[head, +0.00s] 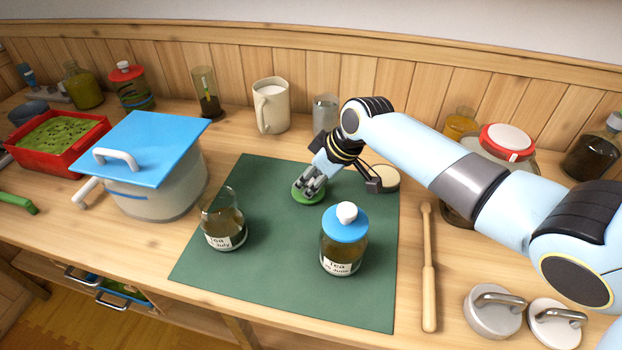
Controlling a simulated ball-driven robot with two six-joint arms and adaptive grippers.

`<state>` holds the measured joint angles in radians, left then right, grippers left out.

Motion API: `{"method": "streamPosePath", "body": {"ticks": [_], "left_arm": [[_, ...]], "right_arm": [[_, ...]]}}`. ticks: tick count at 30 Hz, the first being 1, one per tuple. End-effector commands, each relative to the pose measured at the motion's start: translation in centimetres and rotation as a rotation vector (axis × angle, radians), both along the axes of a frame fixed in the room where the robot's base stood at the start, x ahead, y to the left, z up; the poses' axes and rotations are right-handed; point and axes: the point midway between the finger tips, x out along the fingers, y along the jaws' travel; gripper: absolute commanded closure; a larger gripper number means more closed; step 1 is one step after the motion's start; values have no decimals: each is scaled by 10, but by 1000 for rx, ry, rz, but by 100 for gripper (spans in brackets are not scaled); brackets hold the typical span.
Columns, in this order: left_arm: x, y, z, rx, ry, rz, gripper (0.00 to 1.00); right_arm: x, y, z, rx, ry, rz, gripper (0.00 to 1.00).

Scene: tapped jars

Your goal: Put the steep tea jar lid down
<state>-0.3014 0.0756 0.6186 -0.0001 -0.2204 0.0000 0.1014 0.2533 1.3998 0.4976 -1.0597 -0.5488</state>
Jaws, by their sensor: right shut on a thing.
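My right gripper (312,185) reaches down over the back middle of the green mat (270,275) and is shut on a round green lid (300,197). The lid lies flat at or just above the mat; I cannot tell whether it touches. The gripper hides part of the lid's top. An open glass jar labelled Tea, July (224,226) stands on the left of the mat with brown liquid and no lid. A second tea jar labelled June (343,245) stands on the right of the mat under a blue lid with a white knob. My left gripper is not in view.
A white pot (160,190) with a blue board on top stands left of the mat. A round pale lid (384,178) lies by the mat's back right edge. A wooden stick (428,270) and metal weights (493,311) lie to the right. The mat's front middle is clear.

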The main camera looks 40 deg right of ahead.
Motion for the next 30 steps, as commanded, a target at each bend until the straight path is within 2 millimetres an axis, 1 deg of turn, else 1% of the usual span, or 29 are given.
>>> {"method": "streamPosePath", "body": {"ticks": [3, 4, 9, 16, 20, 23, 30], "left_arm": [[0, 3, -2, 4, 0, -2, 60], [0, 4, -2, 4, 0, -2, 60], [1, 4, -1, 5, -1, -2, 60], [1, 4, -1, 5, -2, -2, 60], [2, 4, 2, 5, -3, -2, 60], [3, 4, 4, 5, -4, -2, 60], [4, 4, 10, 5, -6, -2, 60]], "right_arm": [[0, 0, -4, 0, 1, -1, 100], [0, 0, -3, 0, 1, -1, 68], [0, 0, -3, 1, 1, 0, 47], [0, 0, -2, 1, 1, 0, 47], [-2, -2, 5, -2, 0, 0, 47], [-9, -5, 19, -2, -1, 1, 47], [-34, -16, 67, -3, 0, 2, 47]]}}
